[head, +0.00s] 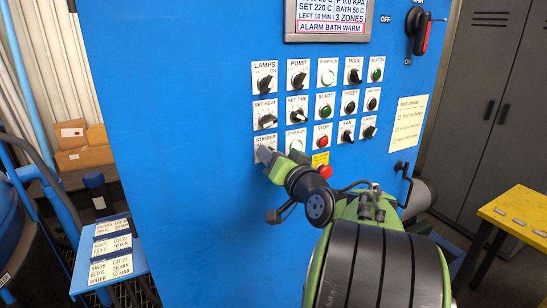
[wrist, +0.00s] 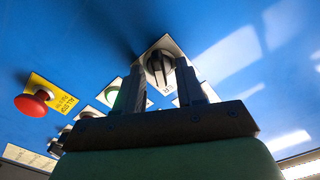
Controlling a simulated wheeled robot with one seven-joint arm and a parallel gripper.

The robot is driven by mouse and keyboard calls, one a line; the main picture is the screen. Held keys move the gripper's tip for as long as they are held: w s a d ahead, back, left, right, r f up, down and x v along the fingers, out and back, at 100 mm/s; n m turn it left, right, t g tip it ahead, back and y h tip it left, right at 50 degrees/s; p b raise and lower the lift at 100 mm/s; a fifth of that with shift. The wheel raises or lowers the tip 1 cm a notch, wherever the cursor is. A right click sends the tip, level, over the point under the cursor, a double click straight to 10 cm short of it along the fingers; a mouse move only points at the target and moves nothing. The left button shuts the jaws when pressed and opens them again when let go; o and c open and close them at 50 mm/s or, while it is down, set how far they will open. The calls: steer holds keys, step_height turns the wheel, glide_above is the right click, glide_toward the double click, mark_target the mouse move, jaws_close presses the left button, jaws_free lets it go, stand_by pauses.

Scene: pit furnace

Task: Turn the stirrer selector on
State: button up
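The stirrer selector is a black rotary knob on a white plate (head: 262,142) at the lower left of the blue panel's control rows. In the head view my gripper (head: 264,156) covers the knob itself. In the wrist view the knob of the stirrer selector (wrist: 158,66) shows between the two fingertips of my gripper (wrist: 160,72). The fingers are apart, one on each side of the knob, with a visible gap on both sides. The knob's bar runs roughly upright in the wrist view; its setting cannot be read for sure.
A black door handle (head: 405,180) juts out at the panel's right.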

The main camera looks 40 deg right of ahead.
steer(key=shift+s, duration=0.1)
steer(key=b+v, duration=0.3)
steer(key=v, duration=1.2)
steer(key=shift+s+a, duration=0.2)
steer(key=shift+s, duration=0.05)
steer(key=w+a+f+n+g+y+p, duration=0.1)
steer(key=w+a+f+n+g+y, duration=0.2)
steer(key=a, duration=0.4)
steer(key=w+a+f+n+g+y+p, duration=0.1)
steer(key=w+a+f+n+g+y, duration=0.15)
steer(key=a+f, duration=0.4)
steer(key=s+a+f+n+g+p, duration=0.2)
steer(key=s+a+f+n+g, duration=0.2)
steer(key=s+a, duration=0.4)
steer(key=shift+s+a+f+g, duration=0.25)
steer(key=shift+s+f+g, duration=0.45)
steer(key=shift+s+g, duration=0.5)
